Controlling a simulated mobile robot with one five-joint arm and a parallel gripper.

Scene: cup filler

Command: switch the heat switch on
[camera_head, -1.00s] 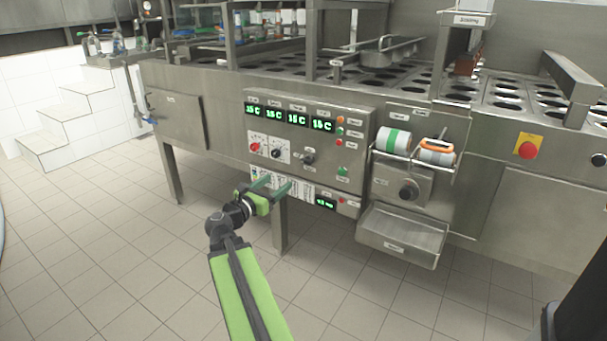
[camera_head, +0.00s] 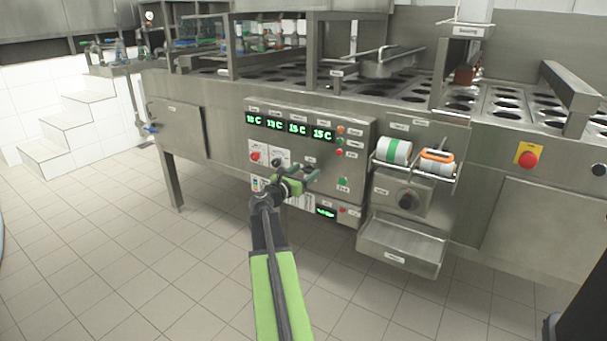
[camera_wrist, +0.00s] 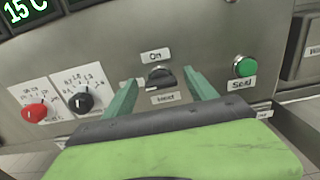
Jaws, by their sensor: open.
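The heat switch (camera_wrist: 160,77) is a dark rotary knob on the metal control panel, with an "On" label above it and another label, seemingly "Heat", below. My gripper (camera_wrist: 162,92) is open in the wrist view, its two green fingers pointing at the panel on either side of the knob. I cannot tell whether the fingers reach the knob's depth, and no contact shows. In the head view my gripper (camera_head: 304,172) is in front of the lower middle of the panel, and it partly hides the knob.
Left of the switch are a red knob (camera_wrist: 35,112) and a black knob (camera_wrist: 82,101) with printed scales. A green button (camera_wrist: 245,66) labelled "Seal" is to the right. Green temperature displays (camera_head: 290,127) are above. A tape holder (camera_head: 418,158) and metal tray (camera_head: 402,245) stick out at the right.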

